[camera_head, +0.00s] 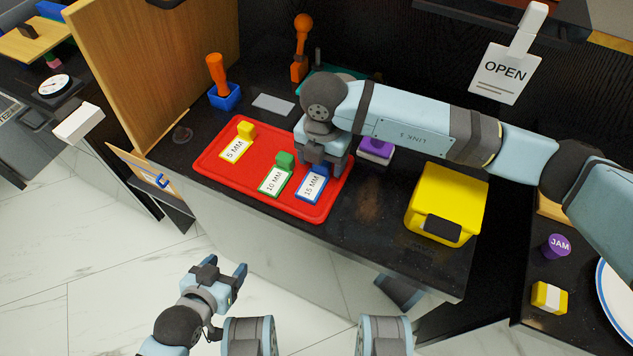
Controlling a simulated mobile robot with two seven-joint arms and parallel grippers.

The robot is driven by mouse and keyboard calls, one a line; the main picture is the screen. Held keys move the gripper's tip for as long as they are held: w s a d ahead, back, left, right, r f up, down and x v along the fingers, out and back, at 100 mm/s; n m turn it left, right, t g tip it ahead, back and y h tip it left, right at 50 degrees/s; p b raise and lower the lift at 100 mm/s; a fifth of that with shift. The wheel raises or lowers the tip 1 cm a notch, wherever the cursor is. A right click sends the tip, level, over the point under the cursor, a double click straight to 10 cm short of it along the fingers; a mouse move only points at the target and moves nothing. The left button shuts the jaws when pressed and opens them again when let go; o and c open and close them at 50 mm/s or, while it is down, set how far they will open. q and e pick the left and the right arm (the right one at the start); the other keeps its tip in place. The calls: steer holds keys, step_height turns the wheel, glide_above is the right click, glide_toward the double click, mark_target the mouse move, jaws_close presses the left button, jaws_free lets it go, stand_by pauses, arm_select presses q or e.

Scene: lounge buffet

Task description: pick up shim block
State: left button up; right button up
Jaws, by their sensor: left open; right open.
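Three shim blocks stand on a red tray (215,168) on the black counter: a yellow one (246,130) by the "5 MM" label, a green one (285,160) by the "10 MM" label, and a blue one (319,170) by the "15 MM" label. My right gripper (322,168) is open and low over the blue block, whose upper part it mostly hides. I cannot tell whether the fingers touch the block. My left gripper (228,273) is open and empty, above the floor in front of the counter.
A purple block (376,148) stands right of the tray, partly behind my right arm. A yellow box (447,199) stands further right. An orange-handled tool (217,70) in a blue holder (225,97) and a grey plate (273,104) lie behind the tray. A wooden panel (155,60) rises at the left.

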steer(key=shift+f, duration=0.1)
steer(key=c, duration=1)
arm_select(q)
steer(key=shift+d+r, duration=0.1)
steer(key=shift+r, duration=0.15)
